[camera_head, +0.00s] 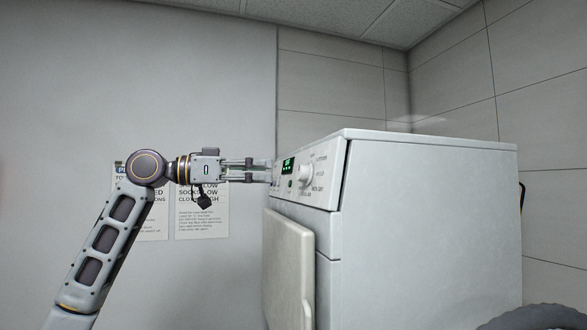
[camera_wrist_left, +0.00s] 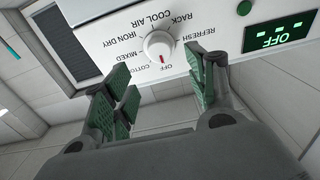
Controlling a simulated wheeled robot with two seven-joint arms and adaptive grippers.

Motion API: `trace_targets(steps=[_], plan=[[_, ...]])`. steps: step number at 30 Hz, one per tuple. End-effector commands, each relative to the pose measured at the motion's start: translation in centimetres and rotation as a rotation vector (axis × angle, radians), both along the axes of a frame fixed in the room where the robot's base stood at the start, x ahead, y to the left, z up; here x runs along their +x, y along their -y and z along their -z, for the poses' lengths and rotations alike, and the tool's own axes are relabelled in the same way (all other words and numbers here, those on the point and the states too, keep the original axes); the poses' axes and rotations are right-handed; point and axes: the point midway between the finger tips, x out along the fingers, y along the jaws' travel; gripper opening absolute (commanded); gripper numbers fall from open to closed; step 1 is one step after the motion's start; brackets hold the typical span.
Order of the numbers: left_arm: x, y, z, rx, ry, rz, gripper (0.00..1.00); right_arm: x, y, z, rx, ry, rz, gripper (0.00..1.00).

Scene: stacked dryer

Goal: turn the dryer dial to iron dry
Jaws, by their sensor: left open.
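The dryer (camera_head: 425,190) stands at the right, its control panel facing left. The dial (camera_head: 305,173) is a white round knob; the left wrist view shows the dial (camera_wrist_left: 159,46) upside down, its red mark at the OFF label. The iron dry label (camera_wrist_left: 122,42) lies left of the dial there. My left gripper (camera_head: 264,170) reaches in from the left, just in front of the panel. In the left wrist view its open fingers (camera_wrist_left: 160,82) are spread on either side below the dial, with nothing between them; I see no contact. My right gripper is out of view.
A lit green display (camera_wrist_left: 279,36) reads OFF, and a green button (camera_wrist_left: 244,8) sits near the dial. A pale door (camera_head: 288,265) is below the panel. Printed notices (camera_head: 203,215) hang on the wall behind my left arm.

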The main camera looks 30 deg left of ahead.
Motion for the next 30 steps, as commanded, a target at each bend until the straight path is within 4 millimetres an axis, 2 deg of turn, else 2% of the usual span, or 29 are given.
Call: trace_targets(steps=[18,30], plan=[[4.9,4.2,-0.2,-0.001,-0.001,0.002,0.57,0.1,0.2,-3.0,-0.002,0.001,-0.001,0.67],[6.3,5.4,-0.1,-0.001,0.0,0.0,0.57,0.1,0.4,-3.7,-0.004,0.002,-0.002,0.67]])
